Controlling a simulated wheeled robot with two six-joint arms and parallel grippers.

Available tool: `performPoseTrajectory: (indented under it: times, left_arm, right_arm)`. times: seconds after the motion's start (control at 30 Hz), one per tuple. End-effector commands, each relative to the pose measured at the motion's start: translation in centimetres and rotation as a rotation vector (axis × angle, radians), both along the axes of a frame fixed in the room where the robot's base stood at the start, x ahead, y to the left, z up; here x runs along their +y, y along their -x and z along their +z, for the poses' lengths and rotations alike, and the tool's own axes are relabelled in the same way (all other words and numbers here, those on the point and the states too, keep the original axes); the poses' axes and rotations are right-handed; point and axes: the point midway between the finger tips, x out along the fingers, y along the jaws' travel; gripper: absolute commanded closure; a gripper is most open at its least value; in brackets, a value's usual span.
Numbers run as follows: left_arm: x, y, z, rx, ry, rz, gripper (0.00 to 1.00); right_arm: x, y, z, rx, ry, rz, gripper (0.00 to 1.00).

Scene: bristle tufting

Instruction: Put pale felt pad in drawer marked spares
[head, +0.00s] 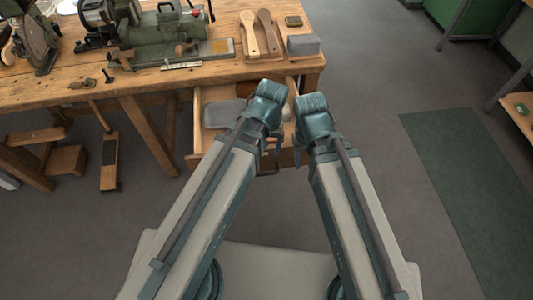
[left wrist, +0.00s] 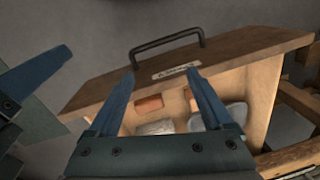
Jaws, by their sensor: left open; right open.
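An open drawer (head: 201,137) sticks out from under the workbench. In the left wrist view its front (left wrist: 105,92) carries a black handle (left wrist: 165,44) and a small label (left wrist: 176,73) whose wording I cannot read. Inside lie a pale pad-like piece (left wrist: 156,128), a rounder grey piece (left wrist: 234,113) and reddish blocks (left wrist: 149,104). I cannot tell for sure which is the pale felt pad. My left gripper (left wrist: 160,72) is open and empty above the drawer. My right gripper (head: 298,153) is open beside it and partly shows in the left wrist view.
The workbench (head: 140,78) holds a green machine (head: 168,42), a wooden tray with brushes (head: 262,38) and a grey block (head: 303,45). A stool (head: 65,160) stands at left. The floor (head: 380,90) at right is clear, with a green mat (head: 470,190).

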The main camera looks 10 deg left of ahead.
Motion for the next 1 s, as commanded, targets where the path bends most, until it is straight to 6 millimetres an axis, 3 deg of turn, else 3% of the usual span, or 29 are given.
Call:
performPoseTrajectory:
  times: [0.1,0.23,0.67,0.87,1.0]
  left_arm:
    - [-0.7,1.8,0.0,0.020,-0.008,-0.217,0.16]
    - [-1.1,2.6,0.0,0.034,-0.011,-0.352,0.16]
    - [-1.2,2.7,0.4,0.039,-0.011,-0.392,0.16]
    - [-1.2,2.7,3.4,0.038,-0.011,-0.392,0.16]
    - [-1.2,2.7,6.9,0.038,-0.011,-0.391,0.16]
  right_arm:
    - [0.0,0.0,0.0,0.000,0.000,0.000,0.43]
    - [0.0,0.0,0.0,0.000,0.000,0.000,0.43]
    - [0.0,0.0,0.3,0.000,0.000,0.000,0.43]
    - [0.0,0.0,3.4,0.000,0.000,0.000,0.43]
    - [0.0,0.0,6.9,0.000,0.000,0.000,0.43]
